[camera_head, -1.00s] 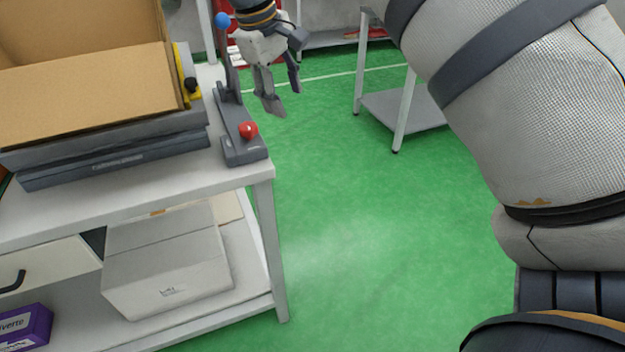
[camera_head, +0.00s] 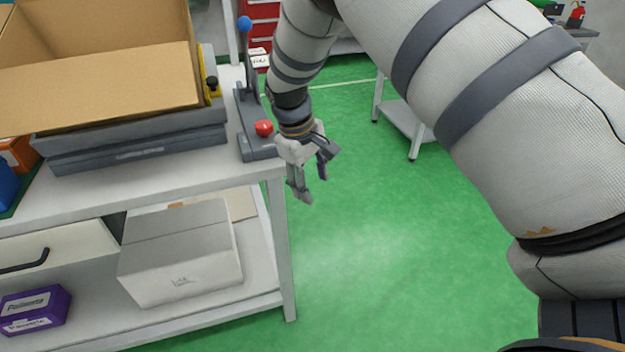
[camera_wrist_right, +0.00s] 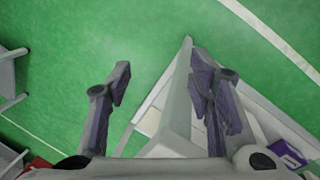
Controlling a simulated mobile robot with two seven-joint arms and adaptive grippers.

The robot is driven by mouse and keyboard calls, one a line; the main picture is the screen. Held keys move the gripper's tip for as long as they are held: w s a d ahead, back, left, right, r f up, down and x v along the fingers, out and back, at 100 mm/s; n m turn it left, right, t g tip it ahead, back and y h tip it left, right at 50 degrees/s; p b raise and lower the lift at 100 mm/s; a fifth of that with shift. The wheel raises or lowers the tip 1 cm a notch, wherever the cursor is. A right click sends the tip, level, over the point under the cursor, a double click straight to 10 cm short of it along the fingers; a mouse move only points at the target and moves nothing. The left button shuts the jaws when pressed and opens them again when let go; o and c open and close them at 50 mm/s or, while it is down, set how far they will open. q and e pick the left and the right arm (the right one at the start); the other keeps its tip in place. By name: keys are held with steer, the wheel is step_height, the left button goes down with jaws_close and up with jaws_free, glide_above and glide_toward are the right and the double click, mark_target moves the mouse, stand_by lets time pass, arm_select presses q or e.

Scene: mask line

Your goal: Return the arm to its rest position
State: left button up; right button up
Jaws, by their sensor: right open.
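My right arm reaches in from the right side of the head view and bends down at the top. Its gripper (camera_head: 312,187) hangs fingers down, open and empty, just right of the white workbench's (camera_head: 215,180) front right corner. In the right wrist view the two fingers of this gripper (camera_wrist_right: 160,70) are spread apart with nothing between them. The green floor and the bench's frame show below and beyond them. My left gripper is not in view.
A grey device with a red button (camera_head: 264,128) and a blue-knobbed lever (camera_head: 245,24) stands at the bench's right edge, close to my gripper. An open cardboard box (camera_head: 100,85) is left of it. A white box (camera_head: 180,265) lies on the lower shelf. The green floor (camera_head: 400,260) is clear.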

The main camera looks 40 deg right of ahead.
steer(key=s+a+f+m+g+y, duration=0.1)
steer(key=s+a+f, duration=0.2)
steer(key=s+f, duration=0.65)
steer(key=s+a+f+y, duration=0.1)
steer(key=s+a+f, duration=0.2)
steer(key=s+f, duration=0.7)
steer(key=s+a+r+m, duration=0.1)
steer(key=s+a, duration=0.1)
steer(key=s, duration=0.8)
steer(key=s+a+r+m+g, duration=0.1)
steer(key=s+a, duration=0.1)
steer(key=s, duration=0.8)
steer(key=shift+s+a, duration=0.2)
steer(key=shift+s, duration=0.2)
